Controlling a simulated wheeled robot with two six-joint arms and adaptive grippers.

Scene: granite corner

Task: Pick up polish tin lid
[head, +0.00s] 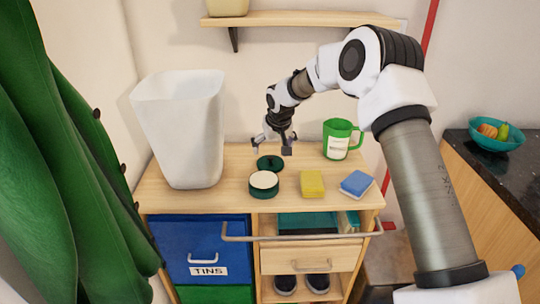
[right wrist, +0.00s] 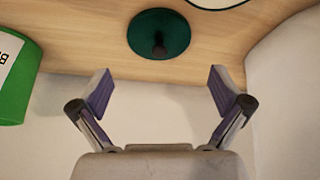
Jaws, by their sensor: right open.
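The polish tin lid (head: 270,163) is a dark green disc with a small dark knob, lying flat on the wooden cabinet top. It also shows in the right wrist view (right wrist: 159,34), ahead of the fingers and midway between them. The open polish tin (head: 263,183), dark green with cream contents, stands just in front of the lid; its edge shows in the right wrist view (right wrist: 217,2). My right gripper (head: 272,147) is open and empty, above and behind the lid, apart from it. Its two fingers (right wrist: 161,92) are spread wide. My left gripper is in neither view.
A white bin (head: 183,125) stands left of the lid. A green mug (head: 340,139) stands to the right at the back. A yellow block (head: 312,184) and a blue sponge (head: 356,184) lie front right.

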